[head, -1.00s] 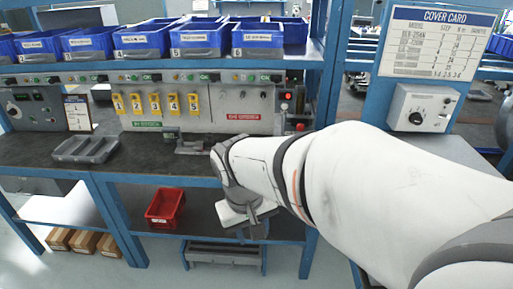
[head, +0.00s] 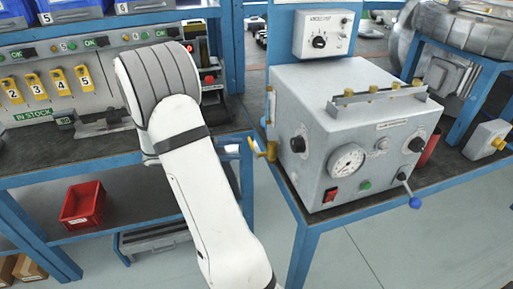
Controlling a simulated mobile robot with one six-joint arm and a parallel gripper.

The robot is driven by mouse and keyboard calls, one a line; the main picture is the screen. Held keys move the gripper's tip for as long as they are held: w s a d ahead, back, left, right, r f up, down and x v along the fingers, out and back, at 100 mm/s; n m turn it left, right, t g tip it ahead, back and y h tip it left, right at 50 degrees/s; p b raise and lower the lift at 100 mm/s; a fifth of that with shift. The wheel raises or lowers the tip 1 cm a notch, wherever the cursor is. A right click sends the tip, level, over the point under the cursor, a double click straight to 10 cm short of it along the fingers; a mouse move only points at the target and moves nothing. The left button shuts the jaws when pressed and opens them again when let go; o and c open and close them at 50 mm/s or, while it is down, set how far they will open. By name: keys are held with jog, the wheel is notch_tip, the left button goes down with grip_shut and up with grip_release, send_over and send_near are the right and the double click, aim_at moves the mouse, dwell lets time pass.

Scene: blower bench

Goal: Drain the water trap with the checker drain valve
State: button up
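The checker is a grey box (head: 352,125) on the right bench. Its front has a round dial gauge (head: 346,160), black knobs, a red switch (head: 331,194) and a lever with a blue ball end (head: 414,202). On its left side is a brass-yellow fitting with a handle (head: 268,151), which looks like a valve. A pale bluish part (head: 231,147) is just left of it; I cannot tell whether it is the water trap. No water shows. My white arm stands left of the checker; its gripper is not visible.
A control box with a knob (head: 322,33) stands behind the checker. A brass-studded rail (head: 378,94) lies on its top. At left are a shelved bench (head: 65,150), yellow numbered tags and a red bin (head: 82,205). A large grey blower (head: 465,30) is at right. Floor is open at front right.

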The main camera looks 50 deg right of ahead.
aim_at(250, 144)
jog(key=shift+w+d+f+h+b, duration=0.35)
jog(key=shift+w+d+f+h, duration=0.7)
jog(key=shift+d, duration=0.2)
jog(key=x, duration=0.7)
jog(key=shift+s+d, duration=0.15)
jog(key=shift+s, duration=0.05)
jog(key=shift+c, duration=0.5)
grip_shut()
